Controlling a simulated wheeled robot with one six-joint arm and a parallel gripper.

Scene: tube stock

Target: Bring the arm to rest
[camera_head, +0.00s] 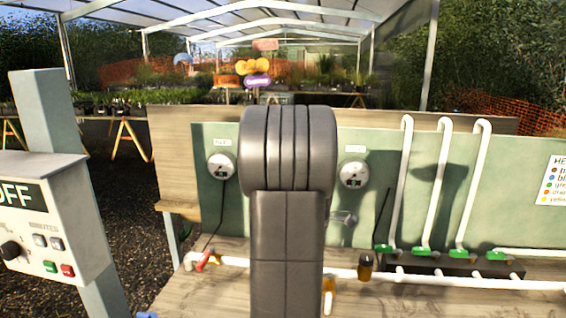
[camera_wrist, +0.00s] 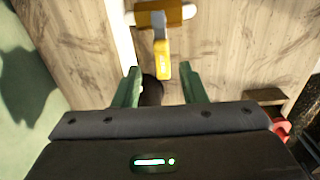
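My gripper (camera_wrist: 160,70) shows in the wrist view with its two green fingers apart and nothing clasped between them. A yellow valve (camera_wrist: 160,15) on a white pipe lies ahead of the fingers, at the top of the wrist view. Its yellow-tipped handle (camera_wrist: 162,68) points toward the gap between the fingertips; whether it touches them I cannot tell. A dark round thing (camera_wrist: 152,92) shows partly between the fingers. In the head view my own arm stands upright in the middle, hides part of the bench, and my gripper cannot be made out.
A wooden bench (camera_head: 200,292) carries white pipes, a red-handled valve (camera_head: 206,260) and several green valves (camera_head: 420,249). Two gauges (camera_head: 221,166) (camera_head: 353,173) hang on the green back panel (camera_head: 380,145). A control box (camera_head: 45,215) marked OFF stands at left.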

